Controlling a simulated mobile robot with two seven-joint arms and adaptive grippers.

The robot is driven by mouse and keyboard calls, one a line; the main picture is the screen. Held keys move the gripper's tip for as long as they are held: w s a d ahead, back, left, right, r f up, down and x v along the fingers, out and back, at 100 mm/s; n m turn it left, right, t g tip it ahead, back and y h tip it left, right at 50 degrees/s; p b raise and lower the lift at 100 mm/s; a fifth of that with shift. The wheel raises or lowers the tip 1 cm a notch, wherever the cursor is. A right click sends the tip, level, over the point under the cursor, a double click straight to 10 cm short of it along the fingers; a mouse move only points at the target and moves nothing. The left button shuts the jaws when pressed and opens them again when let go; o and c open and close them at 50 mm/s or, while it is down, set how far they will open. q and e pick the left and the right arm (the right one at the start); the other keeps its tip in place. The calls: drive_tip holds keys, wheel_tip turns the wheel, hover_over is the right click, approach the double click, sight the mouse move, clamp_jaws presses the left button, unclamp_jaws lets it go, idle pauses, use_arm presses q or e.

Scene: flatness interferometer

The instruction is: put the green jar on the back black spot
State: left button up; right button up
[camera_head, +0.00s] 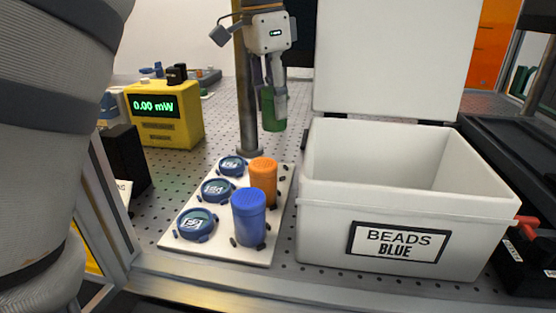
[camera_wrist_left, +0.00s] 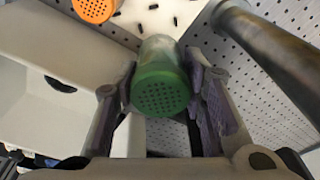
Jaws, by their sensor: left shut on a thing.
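My left gripper (camera_head: 272,120) is shut on the green jar (camera_head: 272,112) and holds it in the air behind and above the white board (camera_head: 221,250). In the left wrist view the jar's perforated green lid (camera_wrist_left: 160,95) faces the camera, between the two fingers of the left gripper (camera_wrist_left: 166,88). On the board's right side a blue jar (camera_head: 249,218) stands at the front and an orange jar (camera_head: 263,180) behind it. Small black marks show on the board; the orange jar partly hides its back right part. My right gripper is not in view.
Several blue lids (camera_head: 197,223) sit along the board's left side. A large white bin (camera_head: 330,235) labelled BEADS BLUE stands open to the right. A metal post (camera_head: 246,110) rises behind the board. A yellow power meter (camera_head: 165,113) stands at the back left.

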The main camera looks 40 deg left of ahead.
sight(266, 90)
use_arm(q)
wheel_tip(266, 90, down, 10)
drive_tip(key=shift+s+d+r, duration=0.1)
drive_tip(key=shift+s+r, duration=0.05)
drive_tip(key=shift+r, duration=0.1)
drive_tip(key=shift+f, duration=0.15)
drive_tip(key=o, duration=1.2)
drive_tip(key=r, duration=0.4)
drive_tip(key=s+r, duration=0.1)
drive_tip(key=r, duration=0.7)
drive_tip(key=shift+s+a+r, duration=0.15)
drive_tip(key=shift+a, duration=0.2)
